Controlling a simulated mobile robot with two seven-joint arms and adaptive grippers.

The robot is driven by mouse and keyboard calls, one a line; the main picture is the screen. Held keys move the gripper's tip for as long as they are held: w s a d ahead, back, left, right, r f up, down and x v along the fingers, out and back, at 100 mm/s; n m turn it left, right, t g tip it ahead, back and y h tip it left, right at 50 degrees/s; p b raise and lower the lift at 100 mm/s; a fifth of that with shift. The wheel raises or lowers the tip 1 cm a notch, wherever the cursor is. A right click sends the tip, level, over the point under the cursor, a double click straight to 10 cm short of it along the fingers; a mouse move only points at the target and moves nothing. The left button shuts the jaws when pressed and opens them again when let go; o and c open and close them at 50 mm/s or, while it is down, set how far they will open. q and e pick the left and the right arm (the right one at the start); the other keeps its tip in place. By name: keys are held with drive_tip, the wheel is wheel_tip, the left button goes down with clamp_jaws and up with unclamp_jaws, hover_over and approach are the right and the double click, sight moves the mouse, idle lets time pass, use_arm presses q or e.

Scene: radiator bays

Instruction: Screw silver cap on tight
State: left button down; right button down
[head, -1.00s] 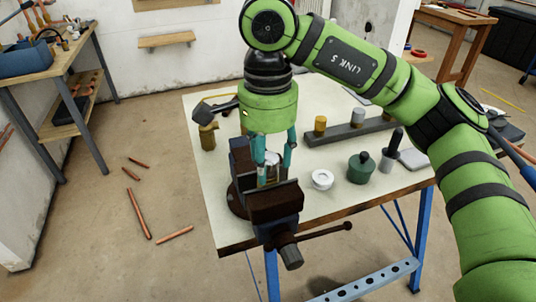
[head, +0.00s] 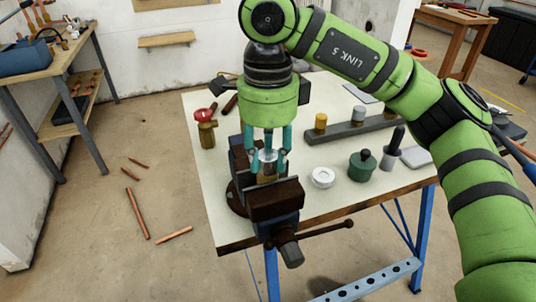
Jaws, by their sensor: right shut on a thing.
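The vise (head: 275,198) stands at the table's front left edge. A brassy upright body (head: 268,171) sits between its jaws, with a silver cap (head: 267,155) at its top, partly hidden by fingers. My right gripper (head: 268,157) points straight down over the vise, its teal fingers shut around the silver cap. I cannot tell how tightly the cap is seated. My left gripper is not in view.
A dark rack (head: 350,130) holds a gold cap (head: 320,121) and another silver cap (head: 358,114). A white ring (head: 323,177), a green pot (head: 362,166) and a brass valve with a red handle (head: 206,128) stand near the vise. Its handle (head: 325,229) juts right.

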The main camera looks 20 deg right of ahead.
drive_tip(key=m+b, duration=0.1)
drive_tip(key=m, duration=0.5)
drive_tip(key=shift+f, duration=0.1)
drive_tip(key=m, duration=0.4)
drive_tip(key=shift+m+b, duration=0.3)
drive_tip(key=shift+m, duration=0.1)
drive_tip(key=m+b, duration=0.1)
drive_tip(key=m, duration=0.5)
drive_tip(key=m+b, duration=0.1)
drive_tip(key=m, duration=0.4)
drive_tip(key=c, duration=1)
unclamp_jaws()
